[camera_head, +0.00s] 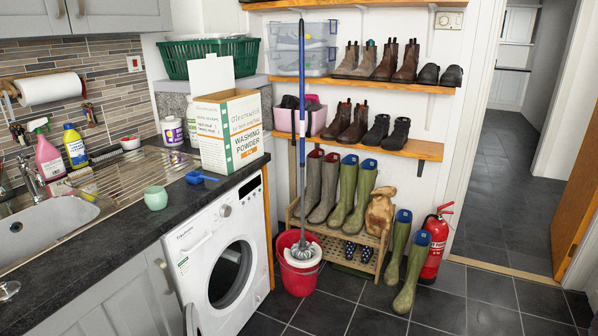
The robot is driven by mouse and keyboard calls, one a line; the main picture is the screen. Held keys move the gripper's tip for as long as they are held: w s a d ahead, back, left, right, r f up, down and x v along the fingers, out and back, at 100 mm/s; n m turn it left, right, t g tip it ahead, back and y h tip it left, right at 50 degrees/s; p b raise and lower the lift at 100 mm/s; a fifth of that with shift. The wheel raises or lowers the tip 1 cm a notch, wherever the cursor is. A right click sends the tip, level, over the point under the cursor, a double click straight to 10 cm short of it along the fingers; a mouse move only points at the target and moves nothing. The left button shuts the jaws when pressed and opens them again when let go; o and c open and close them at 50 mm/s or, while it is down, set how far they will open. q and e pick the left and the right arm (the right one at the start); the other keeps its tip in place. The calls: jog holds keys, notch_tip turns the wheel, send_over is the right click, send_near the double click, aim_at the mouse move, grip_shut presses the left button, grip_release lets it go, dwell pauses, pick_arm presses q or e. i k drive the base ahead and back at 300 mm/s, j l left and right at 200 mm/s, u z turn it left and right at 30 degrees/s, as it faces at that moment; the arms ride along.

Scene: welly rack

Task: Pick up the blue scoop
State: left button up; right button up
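The blue scoop (200,177) lies on the dark worktop (225,186), in front of the washing powder box (228,130) and to the right of a pale green cup (156,198). It appears small, with its handle pointing right. I cannot make out either of my grippers in the head view. Nothing is seen touching the scoop.
A steel sink and drainer (125,185) with bottles behind lie left of the scoop. A washing machine (218,262) stands below the worktop. A mop in a red bucket (299,275) and a boot rack stand right. Dark floor is clear at front right.

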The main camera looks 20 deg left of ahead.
aim_at(196, 178)
jog(key=i+l, duration=0.2)
jog(key=i, duration=0.2)
jog(key=i+l, duration=0.2)
jog(key=i, duration=0.25)
jog(key=i+l, duration=0.2)
jog(key=i, duration=0.2)
jog(key=u, duration=0.05)
